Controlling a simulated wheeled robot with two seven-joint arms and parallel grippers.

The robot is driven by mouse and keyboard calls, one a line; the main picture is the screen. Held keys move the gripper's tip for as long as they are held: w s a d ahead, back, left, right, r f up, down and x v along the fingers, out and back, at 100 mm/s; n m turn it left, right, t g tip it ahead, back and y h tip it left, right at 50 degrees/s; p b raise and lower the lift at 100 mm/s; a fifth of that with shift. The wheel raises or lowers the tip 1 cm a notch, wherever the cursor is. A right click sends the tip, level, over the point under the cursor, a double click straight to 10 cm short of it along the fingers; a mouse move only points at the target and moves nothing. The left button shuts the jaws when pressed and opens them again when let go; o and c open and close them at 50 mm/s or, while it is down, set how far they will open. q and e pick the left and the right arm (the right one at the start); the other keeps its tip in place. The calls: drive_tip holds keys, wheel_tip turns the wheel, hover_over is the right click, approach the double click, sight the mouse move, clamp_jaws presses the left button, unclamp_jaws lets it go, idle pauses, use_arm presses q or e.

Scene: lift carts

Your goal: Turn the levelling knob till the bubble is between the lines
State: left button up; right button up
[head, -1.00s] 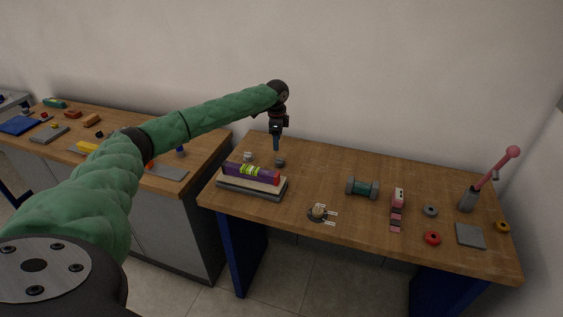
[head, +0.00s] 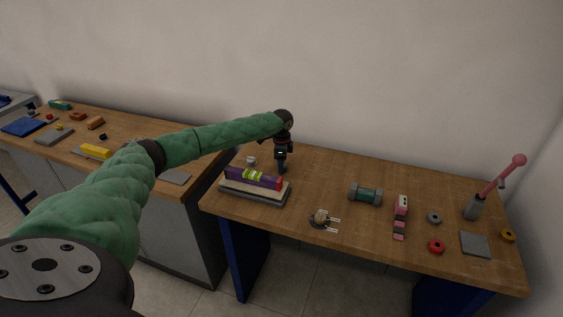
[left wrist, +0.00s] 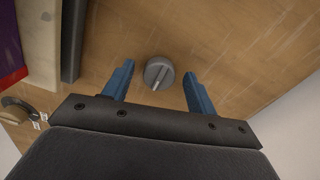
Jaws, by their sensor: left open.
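The levelling knob (left wrist: 159,73) is a round grey knob with a raised pale ridge, seen from above in the left wrist view. It lies between the two blue fingers of my left gripper (left wrist: 157,70), with a gap on both sides. In the head view my left gripper (head: 281,170) points down just behind the right end of the level and hides the knob. The level is a purple bar (head: 238,174) with a yellow-green vial (head: 254,177) and a red end, lying on a pale and grey plate stack (head: 250,194). The bubble is too small to place. My right gripper is out of view.
A small whitish piece (head: 251,160) stands behind the level. A round dial with white strips (head: 322,219), a green dumbbell-like part (head: 365,194), pink blocks (head: 401,206) and a pink-handled lever (head: 502,176) occupy the bench. Bare wood lies right of the gripper.

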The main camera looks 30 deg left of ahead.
use_arm(q)
drive_tip(key=shift+f, duration=0.4)
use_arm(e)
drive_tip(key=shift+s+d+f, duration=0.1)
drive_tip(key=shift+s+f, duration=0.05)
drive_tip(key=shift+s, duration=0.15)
use_arm(q)
drive_tip(key=shift+c, duration=0.3)
drive_tip(key=c, duration=0.9)
drive_tip(key=shift+r+n+p, duration=0.1)
drive_tip(key=shift+n+p, duration=0.3)
drive_tip(key=shift+n, duration=0.1)
drive_tip(key=n+p, duration=0.2)
drive_tip(key=n, duration=0.1)
drive_tip(key=shift+n, duration=0.8)
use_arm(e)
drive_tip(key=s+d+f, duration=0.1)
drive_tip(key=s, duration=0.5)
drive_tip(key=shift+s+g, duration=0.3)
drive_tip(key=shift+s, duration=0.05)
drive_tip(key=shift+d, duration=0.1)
use_arm(q)
drive_tip(key=o, duration=1)
drive_tip(key=shift+c, duration=0.2)
